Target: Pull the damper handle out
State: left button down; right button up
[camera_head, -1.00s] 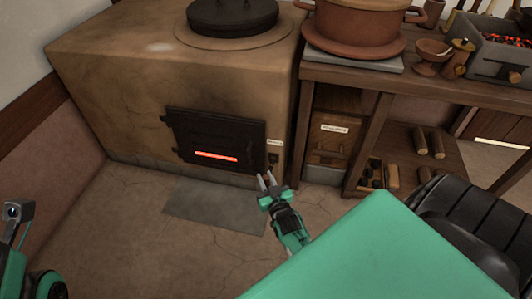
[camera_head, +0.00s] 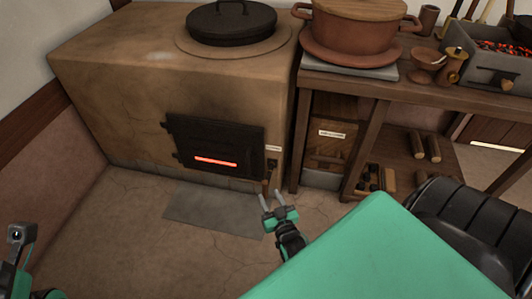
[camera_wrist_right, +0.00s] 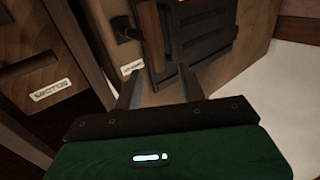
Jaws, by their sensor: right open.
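The damper handle (camera_head: 265,186) looks like a small wooden grip on a dark fitting at the lower right of the stove front. In the right wrist view the wooden handle (camera_wrist_right: 151,35) shows at the top, beside the black door. My right gripper (camera_head: 271,197) is open, with its fingers pointing at the stove just in front of the handle. In the right wrist view the gripper (camera_wrist_right: 161,88) has nothing between its fingers, and the handle is beyond the tips. Only part of my left arm shows, at the lower left; its fingers do not.
The clay stove (camera_head: 110,75) has a black firebox door (camera_head: 215,140) with a red glowing slot. A wooden bench (camera_head: 440,92) with a pot (camera_head: 358,35) stands close on the right. A grey floor plate (camera_head: 205,208) lies before the stove; the floor to the left is clear.

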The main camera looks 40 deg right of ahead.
jog(key=p+v, duration=0.2)
jog(key=v, duration=0.6)
